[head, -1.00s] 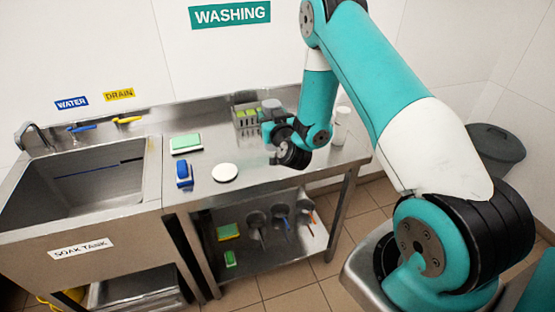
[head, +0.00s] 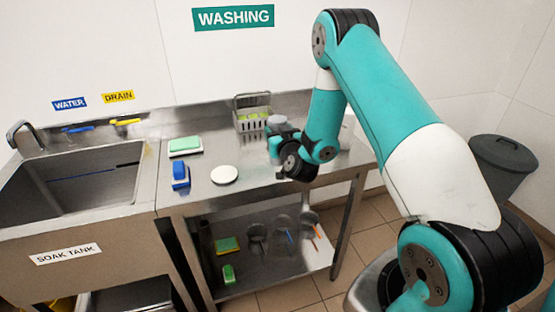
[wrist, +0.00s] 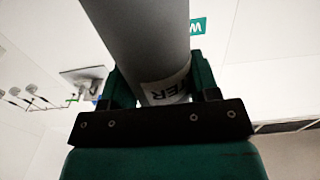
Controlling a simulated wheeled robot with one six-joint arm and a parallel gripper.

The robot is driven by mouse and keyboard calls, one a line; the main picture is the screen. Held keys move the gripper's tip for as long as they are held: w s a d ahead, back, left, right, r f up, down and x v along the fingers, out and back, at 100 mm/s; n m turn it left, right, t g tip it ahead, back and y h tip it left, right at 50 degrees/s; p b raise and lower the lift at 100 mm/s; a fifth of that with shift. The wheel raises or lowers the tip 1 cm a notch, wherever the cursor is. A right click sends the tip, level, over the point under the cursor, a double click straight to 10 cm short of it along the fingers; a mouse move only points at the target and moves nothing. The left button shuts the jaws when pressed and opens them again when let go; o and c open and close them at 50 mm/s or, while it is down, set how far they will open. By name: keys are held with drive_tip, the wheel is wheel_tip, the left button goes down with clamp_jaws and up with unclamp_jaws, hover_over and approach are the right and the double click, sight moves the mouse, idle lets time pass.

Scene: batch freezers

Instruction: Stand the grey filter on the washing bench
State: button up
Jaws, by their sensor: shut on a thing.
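The grey filter is a smooth grey cylinder (wrist: 145,40) with a white label, of which the letters "ER" show in the wrist view. My gripper (wrist: 158,82) is shut around it, one green finger on each side. In the head view the filter's grey top (head: 277,121) shows just beside my wrist, over the back right part of the steel washing bench (head: 228,203). My wrist hides its lower part, so I cannot tell whether it touches the bench top.
A white disc (head: 224,175), a blue brush (head: 180,174) and a green-topped sponge (head: 185,146) are to the left. The sink (head: 85,190) adjoins the bench. A bin (head: 503,165) stands far right.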

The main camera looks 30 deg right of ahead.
drive_tip(key=shift+f, duration=2.6)
drive_tip(key=shift+f, duration=0.1)
drive_tip(key=o, duration=1.2)
